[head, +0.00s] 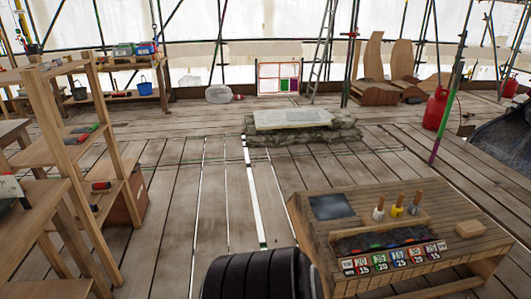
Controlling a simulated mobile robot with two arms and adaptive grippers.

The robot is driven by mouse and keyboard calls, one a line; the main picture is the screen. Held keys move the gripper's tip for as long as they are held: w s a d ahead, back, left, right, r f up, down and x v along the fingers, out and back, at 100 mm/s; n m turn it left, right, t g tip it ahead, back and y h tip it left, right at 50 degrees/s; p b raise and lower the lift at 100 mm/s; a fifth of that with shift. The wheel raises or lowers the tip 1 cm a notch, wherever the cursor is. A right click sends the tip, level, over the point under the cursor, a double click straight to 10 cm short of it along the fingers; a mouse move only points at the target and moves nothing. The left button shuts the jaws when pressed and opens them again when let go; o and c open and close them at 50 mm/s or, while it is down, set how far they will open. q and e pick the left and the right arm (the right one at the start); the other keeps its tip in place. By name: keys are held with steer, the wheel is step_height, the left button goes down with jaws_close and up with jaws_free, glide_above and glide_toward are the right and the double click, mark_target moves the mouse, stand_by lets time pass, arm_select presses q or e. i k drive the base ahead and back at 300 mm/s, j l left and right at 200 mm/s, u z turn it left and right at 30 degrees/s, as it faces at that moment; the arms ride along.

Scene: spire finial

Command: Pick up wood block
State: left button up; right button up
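A small light-brown wood block (470,229) lies flat on the right part of the slatted wooden bench (340,250) at the lower right. Its top is bare and nothing touches it from above. Neither of my grippers shows in the head view, so I cannot see whether they are open or shut.
On the bench are a dark square plate (331,206), several wooden-handled tools (397,206) and a dark tray with numbered labels (380,262). A wooden shelf (75,160) stands left. A red gas cylinder (436,109) stands right. Open plank floor lies between.

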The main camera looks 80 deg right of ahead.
mark_target(470, 228)
steer(key=z, duration=4.35)
steer(key=i+l+u, duration=0.2)
steer(key=i, duration=0.2)
steer(key=i+l+u, duration=0.2)
steer(key=i, duration=0.2)
steer(key=i+l+u, duration=0.15)
steer(key=i, duration=0.2)
